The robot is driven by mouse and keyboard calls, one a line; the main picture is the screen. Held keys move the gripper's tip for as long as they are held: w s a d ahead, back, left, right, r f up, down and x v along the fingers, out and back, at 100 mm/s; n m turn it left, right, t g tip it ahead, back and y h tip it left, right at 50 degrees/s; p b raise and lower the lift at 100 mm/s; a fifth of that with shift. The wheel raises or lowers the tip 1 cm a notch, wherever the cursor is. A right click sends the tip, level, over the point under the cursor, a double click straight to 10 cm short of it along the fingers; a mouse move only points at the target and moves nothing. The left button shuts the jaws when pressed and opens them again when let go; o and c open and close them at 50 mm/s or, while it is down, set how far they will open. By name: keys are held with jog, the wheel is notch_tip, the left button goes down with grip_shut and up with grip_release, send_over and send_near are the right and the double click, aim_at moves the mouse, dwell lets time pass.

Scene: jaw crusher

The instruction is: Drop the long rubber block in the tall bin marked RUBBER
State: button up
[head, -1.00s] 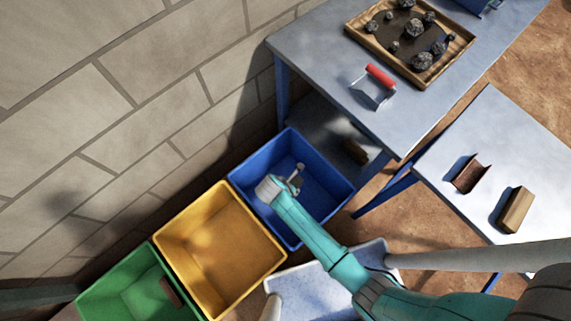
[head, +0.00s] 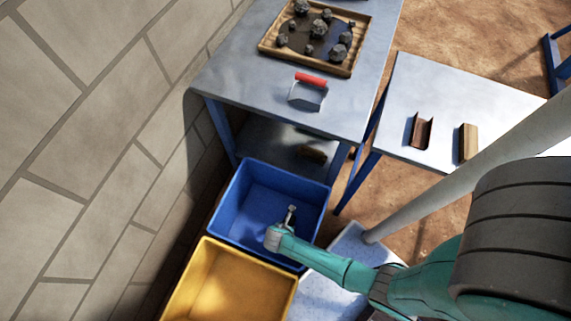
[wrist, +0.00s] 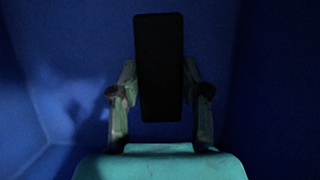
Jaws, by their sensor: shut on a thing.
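My gripper (wrist: 160,92) is shut on a long, dark, nearly black block (wrist: 159,62) in the wrist view. The block stands out lengthwise between the two fingers. Blue walls surround it there, in deep shade. In the head view my gripper (head: 288,222) is over the blue bin (head: 237,185), near its front right side. The held block is hard to make out there. A yellow bin (head: 190,272) stands next to the blue one. I can read no marking on either bin.
A steel table (head: 240,75) behind the bins bears a wooden tray of dark rocks (head: 353,69) and a red-handled scoop (head: 310,79). A lower table (head: 445,100) at right holds a brown channel piece (head: 420,131) and a wooden block (head: 468,142). A wall stands at left.

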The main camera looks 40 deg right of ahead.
jog(key=shift+f, duration=2)
jog(key=o, duration=1.3)
jog(key=shift+f, duration=0.1)
jog(key=shift+c, duration=0.2)
jog(key=v, duration=1.2)
